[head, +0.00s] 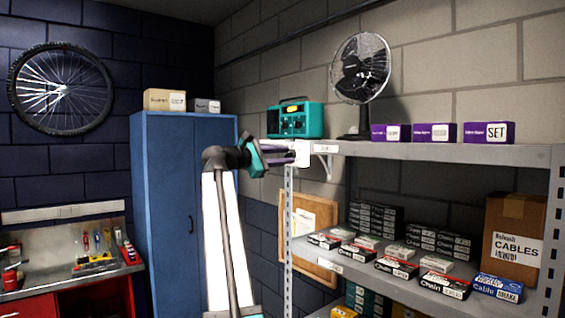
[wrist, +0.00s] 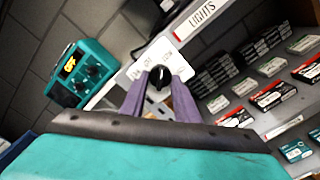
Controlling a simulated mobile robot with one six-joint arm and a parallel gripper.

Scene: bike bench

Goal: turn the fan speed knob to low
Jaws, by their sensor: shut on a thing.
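The fan speed knob (wrist: 158,78) is a small black dial on a white plate (wrist: 164,53) with small printed labels, one reading like LOW. In the wrist view my gripper (wrist: 160,76) has its two purple fingers on either side of the knob, shut on it. A light mark shows on the knob, but I cannot tell which label it points to. In the head view the plate (head: 304,153) is at the shelf's left front corner, with my gripper (head: 290,150) against it; the knob is hidden there. The fan (head: 360,68) stands on the top shelf.
A teal radio (head: 295,119) and purple boxes (head: 435,133) stand on the top shelf (head: 440,150). A LIGHTS label (wrist: 202,18) is close to the plate. The lower shelf holds several small boxes. A blue cabinet (head: 180,200) stands to the left.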

